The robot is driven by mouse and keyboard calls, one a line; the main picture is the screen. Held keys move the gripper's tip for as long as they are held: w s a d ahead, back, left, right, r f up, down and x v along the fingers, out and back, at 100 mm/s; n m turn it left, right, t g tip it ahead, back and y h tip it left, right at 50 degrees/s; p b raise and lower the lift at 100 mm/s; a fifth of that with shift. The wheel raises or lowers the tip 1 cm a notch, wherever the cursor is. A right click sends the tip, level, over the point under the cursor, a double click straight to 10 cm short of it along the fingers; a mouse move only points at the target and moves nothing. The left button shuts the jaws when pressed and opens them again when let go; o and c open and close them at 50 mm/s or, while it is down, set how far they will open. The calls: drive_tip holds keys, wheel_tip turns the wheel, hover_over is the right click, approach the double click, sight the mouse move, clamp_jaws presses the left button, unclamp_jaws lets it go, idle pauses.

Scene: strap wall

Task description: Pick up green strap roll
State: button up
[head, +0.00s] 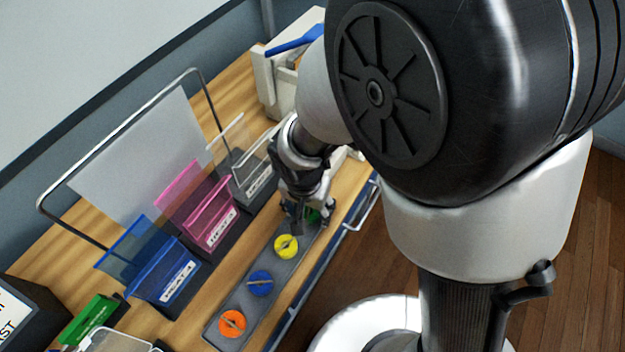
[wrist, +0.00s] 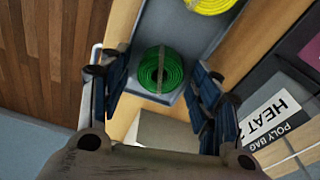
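The green strap roll (wrist: 160,70) lies flat at the end of the grey tray (wrist: 190,48) in the wrist view, with a pale band across its coil. My gripper (wrist: 159,82) is open, with one finger to each side of the roll. Gaps show between the fingers and the roll, and the gripper holds nothing. In the head view my gripper (head: 308,218) points down over the far end of the tray (head: 246,303). There it hides most of the green roll (head: 313,215).
A yellow roll (head: 286,246), blue roll (head: 261,283) and orange roll (head: 232,323) lie in the same tray. Blue (head: 165,272), pink (head: 212,220) and clear (head: 252,172) labelled holders stand beside it. A drawer handle (head: 364,207) is along the bench's right side.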

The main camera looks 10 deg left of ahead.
drive_tip(key=c, duration=0.8)
drive_tip(key=shift+r, duration=0.15)
drive_tip(key=shift+c, duration=0.2)
